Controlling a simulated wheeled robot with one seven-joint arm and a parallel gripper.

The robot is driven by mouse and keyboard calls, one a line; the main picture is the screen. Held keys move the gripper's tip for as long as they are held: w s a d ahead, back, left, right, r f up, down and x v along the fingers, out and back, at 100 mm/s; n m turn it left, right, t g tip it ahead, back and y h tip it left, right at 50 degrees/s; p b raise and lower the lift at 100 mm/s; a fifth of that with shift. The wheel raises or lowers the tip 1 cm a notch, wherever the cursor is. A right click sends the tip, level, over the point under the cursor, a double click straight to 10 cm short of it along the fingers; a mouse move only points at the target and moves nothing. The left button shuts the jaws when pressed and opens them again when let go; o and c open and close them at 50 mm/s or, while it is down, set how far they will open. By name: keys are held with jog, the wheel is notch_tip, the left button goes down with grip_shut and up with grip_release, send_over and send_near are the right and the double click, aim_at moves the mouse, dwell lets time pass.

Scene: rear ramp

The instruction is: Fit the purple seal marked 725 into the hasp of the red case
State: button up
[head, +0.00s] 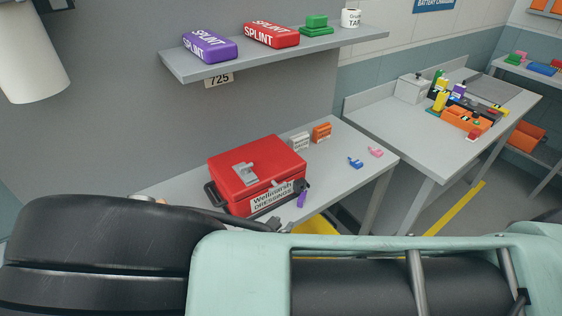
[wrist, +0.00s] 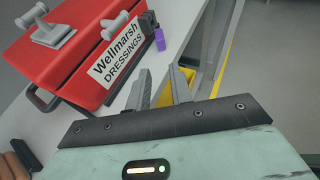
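The red case (head: 255,165), labelled "Wellmarsh DRESSINGS", sits closed on the grey bench; it also fills the upper left of the wrist view (wrist: 75,50). A dark fitting, probably the hasp (head: 301,186), is at its right front corner and shows in the wrist view (wrist: 149,22). A small purple piece, probably the seal (head: 302,199), is directly by that fitting, also in the wrist view (wrist: 159,40). I cannot tell whether it is fitted or only beside it, and no number is readable. My gripper (wrist: 163,88) is open and empty, short of the purple piece.
Blue (head: 355,163) and pink (head: 375,152) small pieces lie on the bench (head: 345,185), right of the case. White (head: 300,141) and orange (head: 321,132) boxes stand behind. A shelf (head: 200,70) with splint packs hangs above, tagged 725. Something yellow (head: 316,227) is below the bench's front edge.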

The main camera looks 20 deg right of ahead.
aim_at(300, 203)
jog(key=b+x, duration=0.6)
jog(key=x, duration=0.7)
jog(key=shift+w+d+f+b, duration=0.2)
jog(key=shift+d+f+b, duration=0.1)
jog(key=shift+b, duration=0.1)
jog(key=shift+r, duration=0.15)
grip_shut()
